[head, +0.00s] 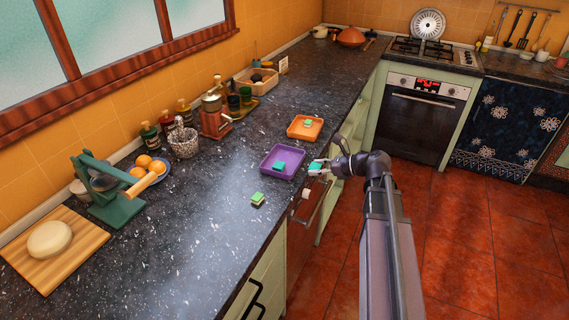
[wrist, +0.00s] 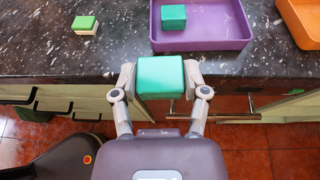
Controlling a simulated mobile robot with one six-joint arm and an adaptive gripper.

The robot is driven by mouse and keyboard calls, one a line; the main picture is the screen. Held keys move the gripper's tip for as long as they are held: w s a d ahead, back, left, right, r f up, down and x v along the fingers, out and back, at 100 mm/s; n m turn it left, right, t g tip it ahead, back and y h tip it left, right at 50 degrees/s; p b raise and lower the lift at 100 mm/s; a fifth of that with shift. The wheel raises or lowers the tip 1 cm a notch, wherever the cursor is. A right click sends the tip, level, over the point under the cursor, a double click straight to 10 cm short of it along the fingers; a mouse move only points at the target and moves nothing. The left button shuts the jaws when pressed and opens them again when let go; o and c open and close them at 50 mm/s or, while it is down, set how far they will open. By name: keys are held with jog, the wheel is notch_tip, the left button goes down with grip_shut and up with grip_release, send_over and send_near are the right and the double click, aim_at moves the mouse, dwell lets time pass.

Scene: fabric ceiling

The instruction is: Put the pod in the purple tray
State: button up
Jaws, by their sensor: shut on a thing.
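The purple tray (head: 293,157) lies on the dark speckled counter near its front edge; it also shows at the top of the wrist view (wrist: 215,25). My gripper (head: 318,169) is shut on a teal block-shaped pod (wrist: 161,77), with one finger on each side of it. In the wrist view the held pod is just in front of the tray's near wall, over the counter edge. A similar teal block (wrist: 173,17) lies inside the purple tray.
An orange tray (head: 296,130) with a small green item stands beyond the purple one. A green and cream block (head: 257,199) lies on the counter left of the purple tray in the wrist view. A drawer handle (wrist: 230,116) sits below the counter edge.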

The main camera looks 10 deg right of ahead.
jog(key=b, duration=0.1)
send_over(288, 159)
jog(key=s, duration=0.1)
jog(key=shift+s+d+f, duration=0.1)
jog(key=shift+d+f, duration=0.15)
jog(key=shift+f, duration=0.4)
jog(key=shift+w+a, duration=0.1)
jog(key=shift+w, duration=0.2)
jog(key=shift+w+a+f+b, duration=0.2)
jog(key=shift+w+f+b, duration=0.1)
jog(key=shift+f+b, duration=1.55)
jog(key=shift+b, duration=0.15)
jog(key=shift+f, duration=0.2)
jog(key=o, duration=0.6)
jog(key=shift+r, duration=0.2)
